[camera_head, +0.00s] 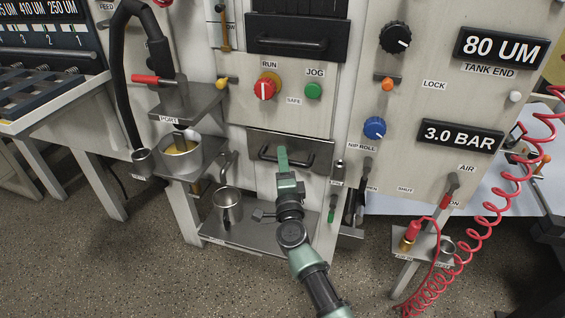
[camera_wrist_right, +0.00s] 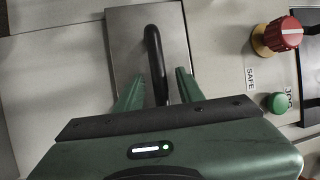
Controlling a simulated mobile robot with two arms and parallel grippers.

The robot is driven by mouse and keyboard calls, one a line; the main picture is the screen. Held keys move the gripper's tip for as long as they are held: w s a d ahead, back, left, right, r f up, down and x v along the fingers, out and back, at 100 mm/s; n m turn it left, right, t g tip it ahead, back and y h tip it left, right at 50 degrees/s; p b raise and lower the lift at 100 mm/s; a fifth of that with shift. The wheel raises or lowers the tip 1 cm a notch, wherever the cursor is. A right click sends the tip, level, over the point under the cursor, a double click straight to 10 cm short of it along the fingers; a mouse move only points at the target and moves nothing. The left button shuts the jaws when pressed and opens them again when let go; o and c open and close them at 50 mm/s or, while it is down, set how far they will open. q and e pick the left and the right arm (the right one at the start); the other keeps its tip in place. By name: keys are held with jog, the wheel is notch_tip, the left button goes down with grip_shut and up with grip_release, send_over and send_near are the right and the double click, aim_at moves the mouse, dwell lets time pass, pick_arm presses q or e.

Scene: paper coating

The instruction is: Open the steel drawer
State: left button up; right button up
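The steel drawer (camera_head: 318,146) is a grey metal front with a black bar handle (camera_head: 312,161), set in the middle of the machine in the head view. Its front looks flush with the panel. My right gripper (camera_head: 283,158) is in front of the handle. In the right wrist view the drawer front (camera_wrist_right: 126,45) fills the upper middle, and the black handle (camera_wrist_right: 155,60) runs between the two green fingers of my right gripper (camera_wrist_right: 160,88). The fingers are open, with a gap on each side of the handle. My left gripper is not in view.
Above the drawer are a red RUN knob (camera_head: 264,89) and a green JOG button (camera_head: 313,90). A red coiled hose (camera_head: 487,214) hangs at the right.

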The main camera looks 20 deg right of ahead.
jog(key=shift+w, duration=0.1)
grip_shut()
dwell(1.4)
